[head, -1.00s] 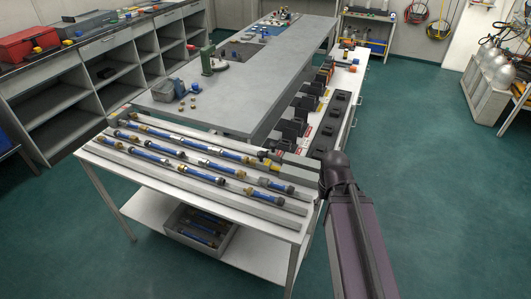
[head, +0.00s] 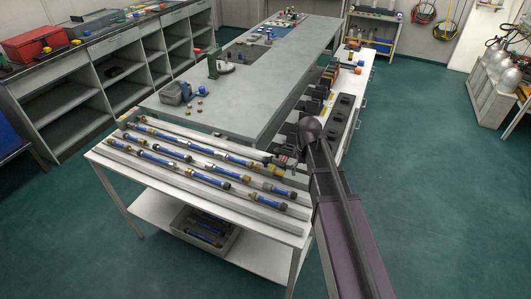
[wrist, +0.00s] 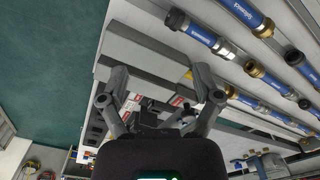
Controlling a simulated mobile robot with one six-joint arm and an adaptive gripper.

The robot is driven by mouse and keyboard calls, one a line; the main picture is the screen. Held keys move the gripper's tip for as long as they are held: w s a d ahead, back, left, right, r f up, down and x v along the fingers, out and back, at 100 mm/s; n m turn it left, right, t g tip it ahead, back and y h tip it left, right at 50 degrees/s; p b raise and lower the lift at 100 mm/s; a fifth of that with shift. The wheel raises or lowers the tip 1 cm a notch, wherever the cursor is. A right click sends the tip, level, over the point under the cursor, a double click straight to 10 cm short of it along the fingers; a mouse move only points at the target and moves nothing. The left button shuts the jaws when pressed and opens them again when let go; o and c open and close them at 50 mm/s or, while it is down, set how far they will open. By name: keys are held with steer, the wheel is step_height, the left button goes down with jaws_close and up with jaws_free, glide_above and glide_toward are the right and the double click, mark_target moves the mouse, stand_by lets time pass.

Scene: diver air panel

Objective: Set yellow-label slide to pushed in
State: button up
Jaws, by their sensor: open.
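My gripper (wrist: 160,76) is open and empty in the wrist view, its two fingers spread over the end of a grey bench strip. In the head view my gripper (head: 281,161) is small and dark at the right end of the hose bench. Black panel units (head: 309,106) stand in a row beyond it, partly hidden by my arm. In the wrist view red-and-white labels (wrist: 179,101) show between the fingers, apart from them. I cannot make out for certain which slide bears the yellow label, or its position.
A white bench (head: 265,236) with several blue hoses (head: 205,169) lies to the left of my arm. A long grey table (head: 245,95) runs behind it. A row of black boxes (head: 341,108) lines the counter to the right. The green floor (head: 430,180) at right is clear.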

mark_target(266, 159)
steer(key=w+a+r+n+p, duration=0.2)
steer(key=w+a+r+p, duration=0.3)
steer(key=w+a, duration=0.7)
steer(key=shift+w+a+r+n, duration=0.35)
steer(key=shift+a+r, duration=0.35)
steer(key=shift+a, duration=0.35)
steer(key=shift+f, duration=0.15)
step_height(266, 159, down, 14)
steer(key=b, duration=1.3)
steer(key=shift+r+b, duration=0.25)
steer(key=shift+b, duration=0.15)
